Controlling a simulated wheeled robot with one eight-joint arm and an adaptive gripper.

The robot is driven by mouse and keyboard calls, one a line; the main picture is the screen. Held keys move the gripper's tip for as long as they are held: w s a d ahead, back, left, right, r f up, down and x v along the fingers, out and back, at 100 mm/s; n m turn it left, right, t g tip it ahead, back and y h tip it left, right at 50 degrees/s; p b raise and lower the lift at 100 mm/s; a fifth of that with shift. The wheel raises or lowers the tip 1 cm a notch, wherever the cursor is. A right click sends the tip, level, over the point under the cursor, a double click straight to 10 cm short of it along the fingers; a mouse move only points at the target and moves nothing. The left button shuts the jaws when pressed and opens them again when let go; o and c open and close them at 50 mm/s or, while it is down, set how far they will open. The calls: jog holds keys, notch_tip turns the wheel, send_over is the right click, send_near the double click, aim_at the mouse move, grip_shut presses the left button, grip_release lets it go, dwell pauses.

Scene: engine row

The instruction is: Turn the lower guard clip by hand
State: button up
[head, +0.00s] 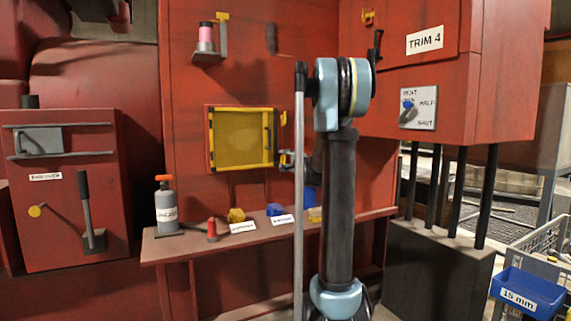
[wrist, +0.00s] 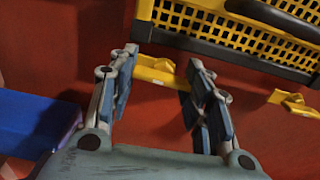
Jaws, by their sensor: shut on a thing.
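The yellow mesh guard (head: 243,139) is on the red wall in the head view. Its frame (wrist: 146,9) and black handle (wrist: 272,16) show at the top of the wrist view. The lower guard clip (wrist: 155,68), a yellow bar, lies beside the guard's edge, between the fingers of my gripper (wrist: 158,85). A second yellow clip (wrist: 293,103) is further right along the same edge, free. In the head view my gripper (head: 286,158) is at the guard's lower right corner, and the clip is hard to make out.
A shelf (head: 270,229) below the guard holds a grey bottle (head: 166,203), a red-tipped item and small yellow and blue parts. A blue thing (wrist: 35,122) lies close left in the wrist view. The red TRIM 4 cabinet (head: 430,75) juts out at right.

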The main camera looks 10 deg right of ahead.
jog(key=shift+w+r, duration=0.1)
dwell(0.3)
jog(key=o, duration=1.2)
jog(key=shift+s, duration=0.2)
jog(key=v, duration=1.1)
jog(key=shift+s+d, duration=0.1)
jog(key=shift+s, duration=0.2)
jog(key=shift+s, duration=0.1)
